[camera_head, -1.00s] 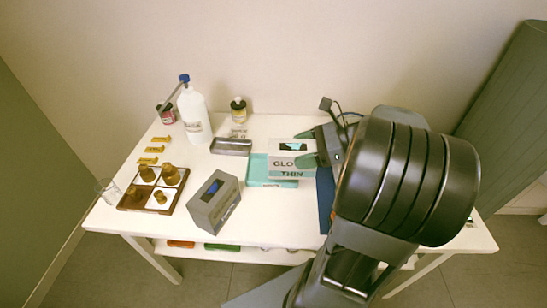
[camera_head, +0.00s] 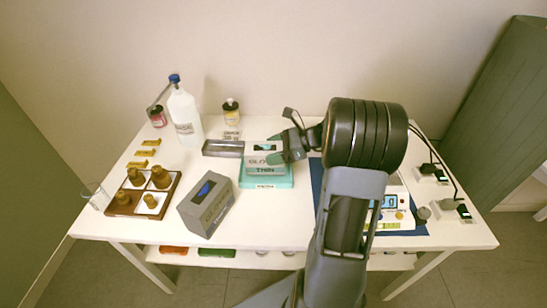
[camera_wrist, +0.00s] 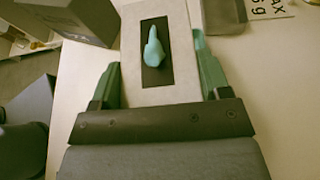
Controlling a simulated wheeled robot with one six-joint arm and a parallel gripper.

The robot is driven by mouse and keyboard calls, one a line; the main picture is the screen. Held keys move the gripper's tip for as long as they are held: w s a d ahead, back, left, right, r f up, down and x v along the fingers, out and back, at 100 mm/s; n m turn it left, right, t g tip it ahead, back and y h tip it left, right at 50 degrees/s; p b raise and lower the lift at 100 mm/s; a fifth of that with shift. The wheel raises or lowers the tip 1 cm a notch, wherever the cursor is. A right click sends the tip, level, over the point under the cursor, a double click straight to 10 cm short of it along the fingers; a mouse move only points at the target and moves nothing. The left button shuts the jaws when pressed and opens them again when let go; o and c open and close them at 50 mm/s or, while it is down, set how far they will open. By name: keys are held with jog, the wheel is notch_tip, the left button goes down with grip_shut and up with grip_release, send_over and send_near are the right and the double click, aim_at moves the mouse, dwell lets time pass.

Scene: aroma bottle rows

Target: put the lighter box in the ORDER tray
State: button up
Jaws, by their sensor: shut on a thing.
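My gripper (camera_head: 281,150) is shut on a white box (camera_head: 261,160) with a teal band reading THIN and a dark window. In the wrist view, the box (camera_wrist: 134,82) sits between my two green fingers (camera_wrist: 157,80), and a teal glove shape shows in its window. The box is over the teal tray (camera_head: 266,184), whose front rim and label show below it. The label is too small to read surely. I cannot tell whether the box touches the tray floor. A larger grey box (camera_head: 207,206) with a dark window stands left of the tray.
A metal tray (camera_head: 222,149) lies just behind and left. A white bottle (camera_head: 185,118) and a small dark bottle (camera_head: 231,112) stand at the back. A scale (camera_head: 398,214) on a blue mat is at right.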

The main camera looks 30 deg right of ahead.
jog(key=shift+f, duration=1.1)
jog(key=shift+f, duration=0.1)
jog(key=shift+f, duration=0.15)
jog(key=o, duration=1)
jog(key=shift+o, duration=0.2)
